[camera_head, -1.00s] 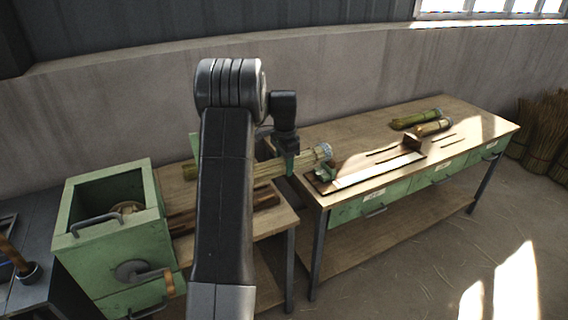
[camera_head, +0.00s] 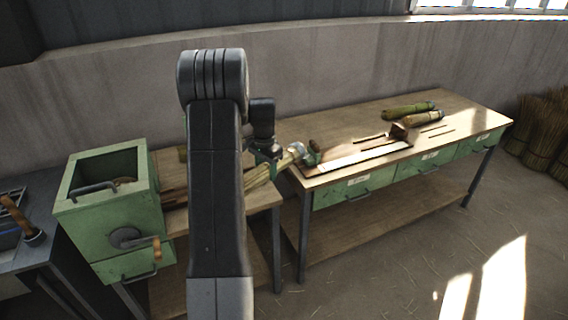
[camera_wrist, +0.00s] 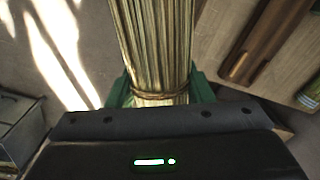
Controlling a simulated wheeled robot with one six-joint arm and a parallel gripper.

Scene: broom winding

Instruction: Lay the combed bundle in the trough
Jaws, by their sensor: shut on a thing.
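My gripper (camera_head: 268,153) is shut on a pale straw bundle (camera_head: 258,176), which slants past the front right of the small bench, partly behind my arm. One end of the bundle, with a pale tip, points up and right.
The green crank box (camera_head: 112,205) stands at the left of the small bench. Open floor lies in front.

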